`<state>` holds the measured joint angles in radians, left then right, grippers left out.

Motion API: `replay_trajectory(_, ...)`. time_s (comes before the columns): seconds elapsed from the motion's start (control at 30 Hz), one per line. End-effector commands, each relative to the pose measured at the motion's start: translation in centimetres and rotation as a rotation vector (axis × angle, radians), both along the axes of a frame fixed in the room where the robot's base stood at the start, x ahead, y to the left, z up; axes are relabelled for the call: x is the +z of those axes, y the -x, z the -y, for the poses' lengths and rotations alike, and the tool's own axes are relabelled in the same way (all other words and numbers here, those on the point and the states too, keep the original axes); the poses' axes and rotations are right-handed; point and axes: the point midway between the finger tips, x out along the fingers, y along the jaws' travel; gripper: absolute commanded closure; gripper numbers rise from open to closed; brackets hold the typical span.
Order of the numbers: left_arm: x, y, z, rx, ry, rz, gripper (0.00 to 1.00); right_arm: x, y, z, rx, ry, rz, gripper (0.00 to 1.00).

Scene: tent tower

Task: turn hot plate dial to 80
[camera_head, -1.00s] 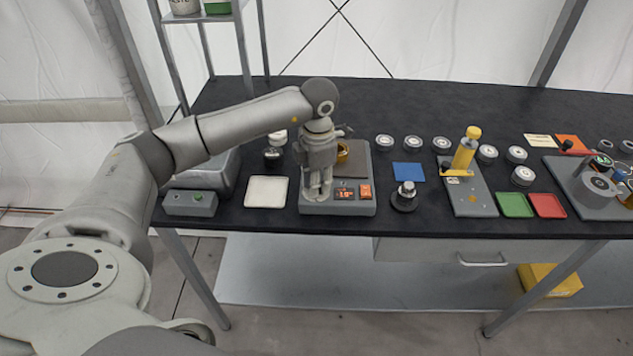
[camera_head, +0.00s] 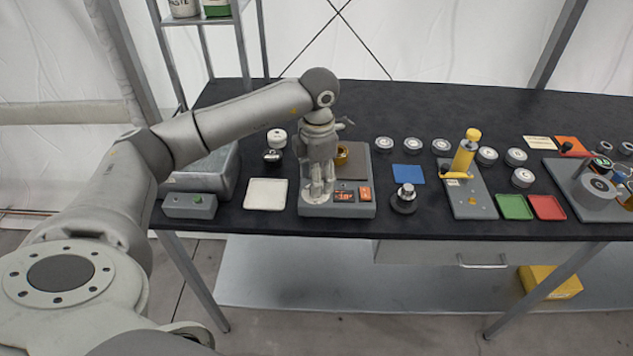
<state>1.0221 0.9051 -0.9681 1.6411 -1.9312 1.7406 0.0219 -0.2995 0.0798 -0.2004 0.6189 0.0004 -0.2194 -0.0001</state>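The hot plate (camera_head: 362,208) is a grey box on the black table, with a brown-grey top plate and a small red-lit display (camera_head: 344,196) on its front panel. An orange-red switch (camera_head: 365,194) sits right of the display. My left gripper (camera_head: 317,194) points down over the left part of the front panel, where it covers the dial. Its fingers are small and close together; I cannot tell whether they are shut on the dial. The display digits are too small to read surely. A brass-coloured container (camera_head: 341,155) stands on the hot plate, partly behind the gripper. My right gripper is out of view.
A black-based knob-like item (camera_head: 404,199) and a blue square (camera_head: 408,174) lie to the right. Several round tins stand behind. The table's rear is clear.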

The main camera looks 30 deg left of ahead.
Motion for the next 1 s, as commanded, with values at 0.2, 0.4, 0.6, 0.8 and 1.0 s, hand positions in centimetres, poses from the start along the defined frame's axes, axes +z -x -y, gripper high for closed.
replay_trajectory(0.2, 5.0, 0.0, 0.2, 0.001, 0.000, 0.006, 0.53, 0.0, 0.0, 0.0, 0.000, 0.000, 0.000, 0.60)
replay_trajectory(0.4, 8.3, 0.1, 0.3, -0.001, 0.001, 0.003, 0.53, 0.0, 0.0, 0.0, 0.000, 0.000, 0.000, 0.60)
replay_trajectory(0.6, 9.6, 0.2, 0.3, 0.000, 0.000, 0.002, 0.53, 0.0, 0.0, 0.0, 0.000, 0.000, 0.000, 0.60)
replay_trajectory(0.8, 9.7, 0.2, 0.3, 0.000, 0.001, 0.001, 0.53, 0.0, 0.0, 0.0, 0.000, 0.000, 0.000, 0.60)
replay_trajectory(1.0, 9.6, 0.2, 0.3, 0.000, 0.001, 0.001, 0.53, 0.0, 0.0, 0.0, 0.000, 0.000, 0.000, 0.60)
